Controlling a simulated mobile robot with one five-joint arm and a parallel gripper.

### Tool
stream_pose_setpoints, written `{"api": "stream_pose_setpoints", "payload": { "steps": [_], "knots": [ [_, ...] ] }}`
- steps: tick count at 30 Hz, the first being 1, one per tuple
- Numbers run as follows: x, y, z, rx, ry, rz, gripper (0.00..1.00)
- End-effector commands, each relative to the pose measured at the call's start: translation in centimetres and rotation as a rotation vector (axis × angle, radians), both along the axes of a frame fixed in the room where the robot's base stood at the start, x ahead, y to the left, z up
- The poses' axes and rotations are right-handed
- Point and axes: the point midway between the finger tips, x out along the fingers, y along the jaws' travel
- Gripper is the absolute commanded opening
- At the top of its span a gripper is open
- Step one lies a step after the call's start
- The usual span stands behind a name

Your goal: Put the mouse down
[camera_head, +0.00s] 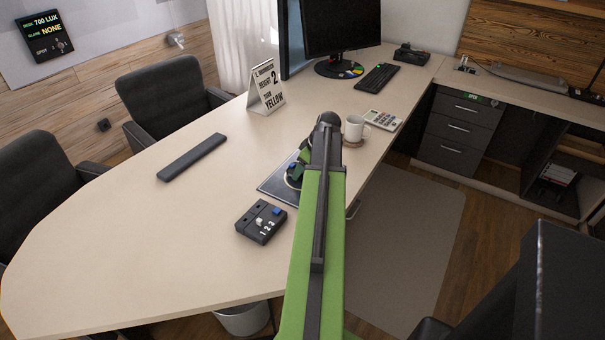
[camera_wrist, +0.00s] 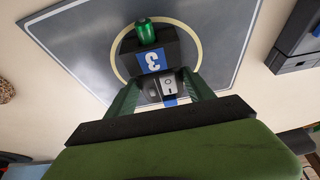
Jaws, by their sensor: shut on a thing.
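My gripper (camera_wrist: 162,88) is shut on a small dark block-like device (camera_wrist: 167,52) in the wrist view. The device has a green knob on top, a blue label with a 3 and a grey switch-like part. I cannot tell whether it is the mouse. It appears inside the pale ring on a dark grey mat (camera_wrist: 75,40). I cannot tell whether it touches the mat. In the head view my green arm hides most of the gripper and part of the mat (camera_head: 272,187); a bit of the device (camera_head: 294,170) shows at the arm's left.
A black switch box (camera_head: 261,222) lies just front-left of the mat. A white mug (camera_head: 354,129) and calculator (camera_head: 382,119) stand behind to the right. A sign (camera_head: 266,88), dark bar (camera_head: 192,157), keyboard (camera_head: 376,77) and monitor (camera_head: 340,25) are farther off. The desk's left front is clear.

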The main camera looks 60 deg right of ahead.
Motion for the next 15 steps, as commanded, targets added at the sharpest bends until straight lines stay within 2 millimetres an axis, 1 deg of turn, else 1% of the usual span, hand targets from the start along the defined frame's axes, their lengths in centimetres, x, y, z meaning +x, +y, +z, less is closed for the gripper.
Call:
{"api": "stream_pose_setpoints", "payload": {
  "steps": [2,6,7,11,15],
  "knots": [
    [-0.01,-0.01,0.14,0.0,0.0,0.0,0.15],
    [-0.03,-0.02,-0.38,0.0,0.0,0.0,0.15],
    [-0.03,-0.02,-0.21,0.0,0.0,0.0,0.65],
    [-0.04,-0.03,-0.17,0.0,0.0,-0.001,0.82],
    [-0.06,-0.04,-0.17,0.0,0.0,-0.001,0.83]
  ]
}}
